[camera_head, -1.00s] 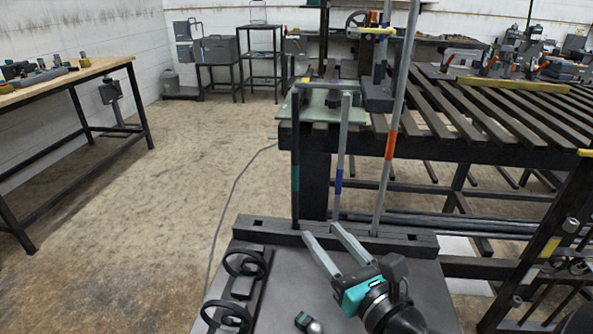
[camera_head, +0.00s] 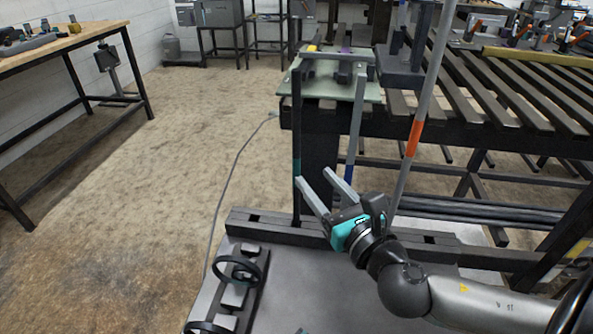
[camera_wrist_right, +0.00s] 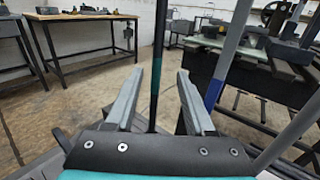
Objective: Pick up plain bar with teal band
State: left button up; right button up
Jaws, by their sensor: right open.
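The plain dark bar (camera_head: 296,120) with a teal band stands upright in a dark slotted beam (camera_head: 268,224). It also shows in the right wrist view (camera_wrist_right: 158,45), its teal band at fingertip height. My right gripper (camera_head: 313,176) is open and empty, its fingers pointing towards this bar. One fingertip overlaps the bar's edge in the head view. In the wrist view the bar shows between the two fingers (camera_wrist_right: 160,73), nearer the left one; I cannot tell whether it is between them in depth. My left gripper is not in view.
A grey bar with a blue band (camera_head: 357,120) stands right of the teal one, behind my right gripper. A taller bar with an orange band (camera_head: 414,138) stands further right. A slatted table (camera_head: 500,100) lies behind. Black rings (camera_head: 238,270) sit at front left.

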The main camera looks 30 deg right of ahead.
aim_at(299, 159)
jog(key=w, duration=0.5)
jog(key=w+b, duration=0.1)
jog(key=w, duration=0.1)
jog(key=shift+w+r, duration=0.15)
jog(key=shift+r, duration=0.1)
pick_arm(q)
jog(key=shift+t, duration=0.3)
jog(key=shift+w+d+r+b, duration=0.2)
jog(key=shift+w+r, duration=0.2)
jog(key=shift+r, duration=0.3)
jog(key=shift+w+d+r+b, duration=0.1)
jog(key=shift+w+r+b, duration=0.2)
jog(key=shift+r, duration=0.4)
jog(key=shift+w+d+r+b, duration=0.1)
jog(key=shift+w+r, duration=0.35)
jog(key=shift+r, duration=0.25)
pick_arm(e)
jog(key=shift+w+a+r, duration=0.1)
jog(key=shift+w+r, duration=0.1)
jog(key=shift+w, duration=1.75)
jog(key=shift+c, duration=0.2)
grip_shut()
jog(key=shift+r, duration=0.1)
